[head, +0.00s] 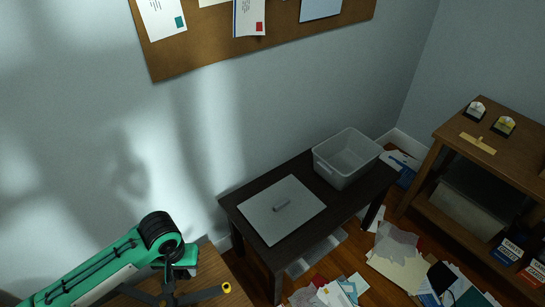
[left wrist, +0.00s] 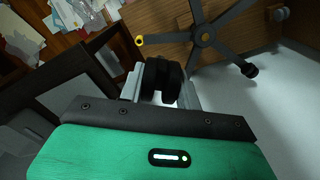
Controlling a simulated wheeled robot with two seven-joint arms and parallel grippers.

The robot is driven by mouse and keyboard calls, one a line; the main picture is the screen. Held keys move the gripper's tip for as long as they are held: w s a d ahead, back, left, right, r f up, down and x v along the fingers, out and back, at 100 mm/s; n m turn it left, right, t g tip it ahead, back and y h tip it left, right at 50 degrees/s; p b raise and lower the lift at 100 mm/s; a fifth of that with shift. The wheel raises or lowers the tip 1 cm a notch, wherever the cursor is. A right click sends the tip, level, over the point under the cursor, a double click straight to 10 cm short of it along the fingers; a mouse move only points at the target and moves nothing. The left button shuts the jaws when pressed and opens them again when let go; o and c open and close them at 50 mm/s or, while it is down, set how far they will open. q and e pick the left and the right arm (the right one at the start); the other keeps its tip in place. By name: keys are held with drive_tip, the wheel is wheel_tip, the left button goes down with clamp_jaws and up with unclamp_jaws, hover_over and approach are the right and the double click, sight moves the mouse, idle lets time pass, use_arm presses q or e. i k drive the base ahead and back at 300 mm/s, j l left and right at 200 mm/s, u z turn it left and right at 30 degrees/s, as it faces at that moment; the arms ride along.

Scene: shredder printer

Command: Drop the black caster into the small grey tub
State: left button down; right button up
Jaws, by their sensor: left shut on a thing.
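The small grey tub (head: 333,176) stands open on the right end of a dark low table, and it looks empty. The black caster (left wrist: 163,80) is held between the fingers of my left gripper (left wrist: 162,88) in the left wrist view. In the head view my left gripper (head: 186,257) is at the bottom left, over the wooden surface and well left of the tub. Its fingertips and the caster cannot be made out clearly there. My right gripper is in neither view.
A star-shaped chair base (left wrist: 205,35) is close beyond my left gripper, with a yellow-ringed leg end. Papers litter the floor; a wooden shelf (head: 445,138) stands right.

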sight(339, 168)
drive_tip(key=i+l, duration=0.25)
drive_tip(key=l, duration=0.2)
drive_tip(key=i+l+u, duration=0.15)
drive_tip(key=l, duration=0.25)
drive_tip(key=i+l, duration=0.25)
drive_tip(key=l, duration=0.25)
drive_tip(key=i+l+u, duration=0.15)
drive_tip(key=l, duration=0.3)
drive_tip(key=i+l, duration=0.25)
drive_tip(key=l, duration=0.25)
drive_tip(key=i+l+u, duration=0.15)
drive_tip(key=l, duration=0.3)
drive_tip(key=i+l, duration=0.2)
drive_tip(key=l, duration=0.3)
drive_tip(key=i+l+u, duration=0.15)
drive_tip(key=l, duration=0.35)
